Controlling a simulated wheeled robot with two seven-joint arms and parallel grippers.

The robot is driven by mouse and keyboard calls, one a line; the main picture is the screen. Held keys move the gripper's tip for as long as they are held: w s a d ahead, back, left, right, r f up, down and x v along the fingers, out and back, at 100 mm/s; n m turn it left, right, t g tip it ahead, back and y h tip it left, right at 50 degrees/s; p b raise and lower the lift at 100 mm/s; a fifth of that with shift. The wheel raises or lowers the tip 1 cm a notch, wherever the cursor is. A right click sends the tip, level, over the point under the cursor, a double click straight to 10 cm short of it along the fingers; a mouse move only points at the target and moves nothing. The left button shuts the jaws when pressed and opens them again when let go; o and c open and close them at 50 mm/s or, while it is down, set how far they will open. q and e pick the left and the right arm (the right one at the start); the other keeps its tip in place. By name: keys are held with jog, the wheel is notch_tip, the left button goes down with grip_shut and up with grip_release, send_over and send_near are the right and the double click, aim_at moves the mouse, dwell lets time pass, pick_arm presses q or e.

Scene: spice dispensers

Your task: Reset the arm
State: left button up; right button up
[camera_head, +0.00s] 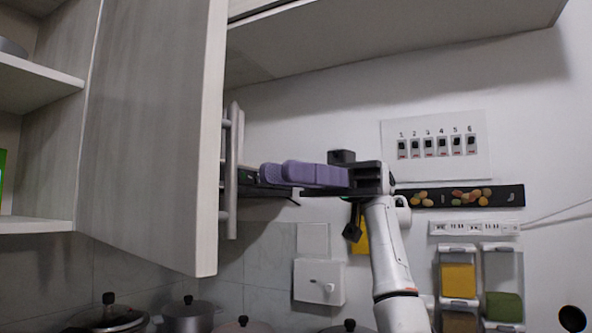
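My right arm rises from the bottom right. Its gripper (264,172) points left, with purple finger pads seen side-on. The pads overlap in this view, so I cannot tell how far apart they are. Their tips are just right of the vertical bar handle (232,175) beside the open cabinet door (155,130). I cannot tell whether they touch it, and nothing is clearly held. My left gripper is not in view.
Cabinet shelves (35,72) are at left, and an upper cabinet (380,30) hangs above. A numbered switch panel (483,165), a power strip (474,228) and spice dispensers (458,280) are on the right wall. Pots (190,317) stand along the bottom.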

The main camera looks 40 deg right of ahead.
jog(key=shift+w+d, duration=0.15)
jog(key=shift+d, duration=0.35)
